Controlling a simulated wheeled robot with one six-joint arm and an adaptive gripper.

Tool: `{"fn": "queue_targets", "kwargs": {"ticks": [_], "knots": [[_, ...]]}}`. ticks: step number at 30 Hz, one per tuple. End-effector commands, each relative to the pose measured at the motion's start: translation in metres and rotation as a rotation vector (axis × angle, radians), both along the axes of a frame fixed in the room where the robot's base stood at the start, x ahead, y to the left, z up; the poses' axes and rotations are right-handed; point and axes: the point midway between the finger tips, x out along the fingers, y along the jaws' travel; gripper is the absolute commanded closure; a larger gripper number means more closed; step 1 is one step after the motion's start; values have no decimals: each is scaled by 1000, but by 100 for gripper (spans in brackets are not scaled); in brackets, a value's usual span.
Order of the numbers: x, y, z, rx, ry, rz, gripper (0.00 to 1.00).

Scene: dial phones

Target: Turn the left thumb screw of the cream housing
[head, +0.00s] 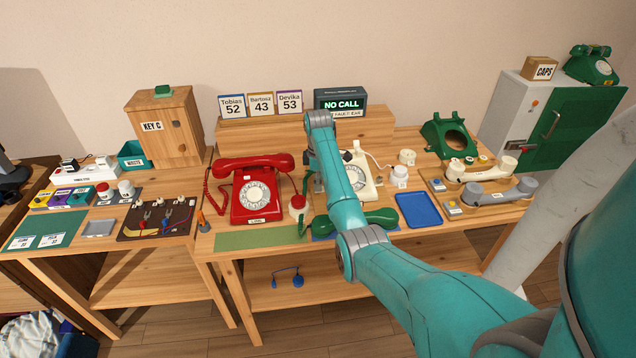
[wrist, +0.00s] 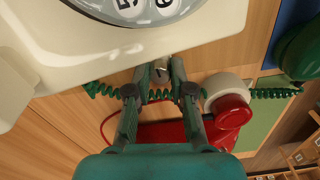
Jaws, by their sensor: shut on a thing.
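The cream housing (head: 368,182) is a dial phone body on the bench, partly hidden behind my arm in the head view. In the wrist view the cream housing (wrist: 90,70) fills the top, with part of its dial (wrist: 140,10). My gripper (wrist: 160,76) is at the edge of the housing, its two fingers close together on a small metallic thumb screw (wrist: 160,69). Most of the screw is hidden between the fingertips, so its turn angle cannot be told. In the head view my gripper (head: 318,186) is at the housing's left side.
A red phone (head: 255,195) stands to the left. A red-and-white part (head: 298,204) stands between the phones, and shows close to my right finger in the wrist view (wrist: 230,100). A green handset (head: 375,219) lies in front, with a blue tray (head: 418,210) to its right. A green coiled cord runs behind my fingers.

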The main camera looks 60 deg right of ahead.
Motion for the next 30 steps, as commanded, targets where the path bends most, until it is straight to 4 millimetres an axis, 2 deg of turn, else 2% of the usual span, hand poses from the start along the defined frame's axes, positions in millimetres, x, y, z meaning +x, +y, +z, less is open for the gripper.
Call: {"fn": "queue_targets", "kwargs": {"ticks": [15,30], "knots": [[-1,0,0,0,1,-347,100],[-1,0,0,0,1,-425,100]]}}
